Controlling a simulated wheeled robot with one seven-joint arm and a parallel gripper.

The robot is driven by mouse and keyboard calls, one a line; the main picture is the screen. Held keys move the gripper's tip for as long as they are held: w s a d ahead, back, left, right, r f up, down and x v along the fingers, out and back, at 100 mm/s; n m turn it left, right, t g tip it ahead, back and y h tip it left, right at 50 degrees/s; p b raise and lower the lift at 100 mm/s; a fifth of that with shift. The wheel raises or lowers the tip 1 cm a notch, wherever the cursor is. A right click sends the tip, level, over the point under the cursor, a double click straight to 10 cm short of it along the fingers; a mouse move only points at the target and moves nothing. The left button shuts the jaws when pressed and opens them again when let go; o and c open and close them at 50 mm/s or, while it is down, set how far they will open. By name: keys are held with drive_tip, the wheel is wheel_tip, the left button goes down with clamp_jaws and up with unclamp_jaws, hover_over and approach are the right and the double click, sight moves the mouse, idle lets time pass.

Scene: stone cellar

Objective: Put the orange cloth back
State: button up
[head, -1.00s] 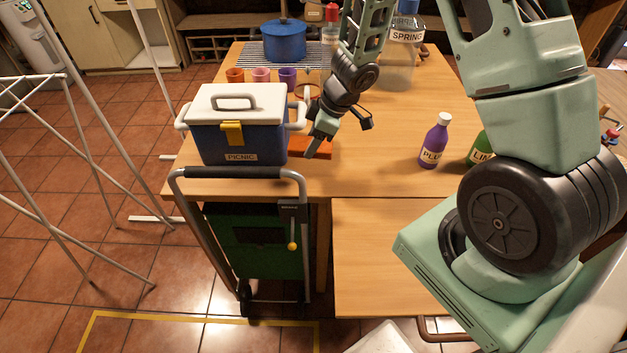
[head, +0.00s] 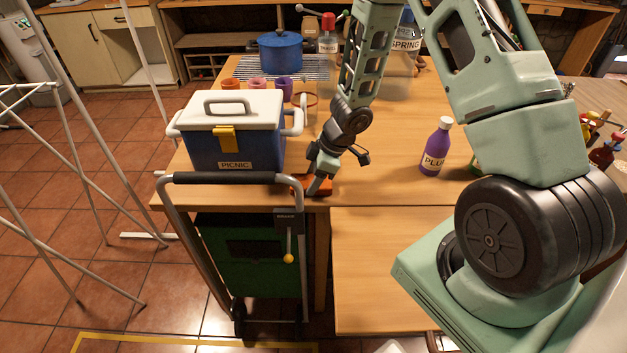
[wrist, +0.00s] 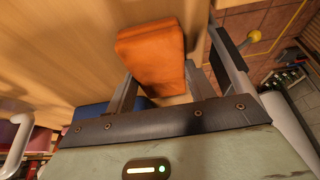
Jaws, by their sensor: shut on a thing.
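The orange cloth (head: 327,187) is a folded pad near the front edge of the table, right of the picnic cooler; it also shows in the wrist view (wrist: 150,50). My gripper (head: 316,188) is shut on the cloth, with its fingers on either side of the near end in the wrist view (wrist: 162,88). In the head view the fingers hide part of the cloth. I cannot tell whether the cloth touches the tabletop.
The blue and white picnic cooler (head: 235,145) stands close on the left. A black cart handle (head: 235,178) rises in front of the table. A purple bottle (head: 436,150) stands to the right. Cups (head: 257,84) and a blue pot (head: 280,53) are behind. The table middle (head: 390,130) is clear.

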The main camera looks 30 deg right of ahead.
drive_tip(key=o, duration=0.9)
drive_tip(key=shift+f, duration=0.1)
drive_tip(key=p+v, duration=0.5)
drive_tip(key=v, duration=0.7)
drive_tip(key=a+r+m+t+h, duration=0.2)
drive_tip(key=a+r+h, duration=0.1)
drive_tip(key=a+r, duration=0.9)
drive_tip(key=s+a+r+g, duration=0.1)
drive_tip(key=s+a, duration=0.3)
drive_tip(key=s, duration=0.3)
drive_tip(key=s+a+r+m+g, duration=0.1)
drive_tip(key=s+a+r+g, duration=0.1)
drive_tip(key=s, duration=0.6)
drive_tip(key=s+a+r+g, duration=0.1)
drive_tip(key=s+a, duration=0.4)
drive_tip(key=s, duration=0.3)
drive_tip(key=shift+a+r+g, duration=0.3)
drive_tip(key=shift+a, duration=0.05)
